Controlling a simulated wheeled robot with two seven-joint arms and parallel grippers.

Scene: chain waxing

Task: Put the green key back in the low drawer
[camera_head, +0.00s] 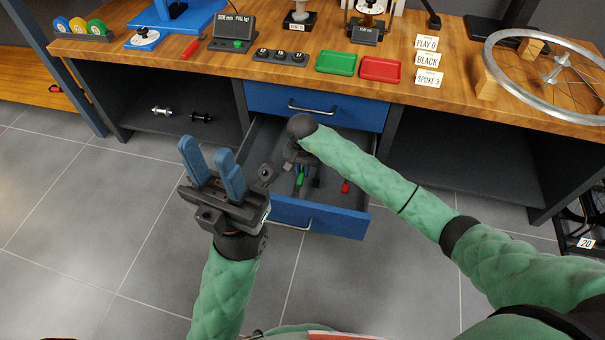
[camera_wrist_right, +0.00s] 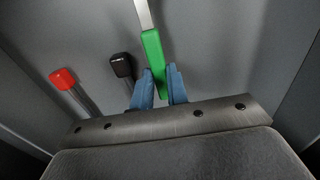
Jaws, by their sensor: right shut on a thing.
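The low drawer (camera_head: 338,216) is pulled open below the bench, with its blue front towards me. My right gripper (camera_wrist_right: 159,86) is inside it, shut on the green handle of the green key (camera_wrist_right: 153,54). The key's metal shaft points away from the gripper. The key also shows in the head view (camera_head: 300,177), partly hidden by my right wrist. I cannot tell whether the key touches the drawer floor. My left gripper (camera_head: 212,168) is open and empty, left of the drawer and above the floor.
A red-handled tool (camera_wrist_right: 63,78) and a black-handled tool (camera_wrist_right: 122,66) lie in the drawer, left of the key in the wrist view. The blue upper drawer (camera_head: 318,105) is shut. The bench top holds a green tray (camera_head: 336,63), a red tray (camera_head: 381,69) and a wheel (camera_head: 490,62).

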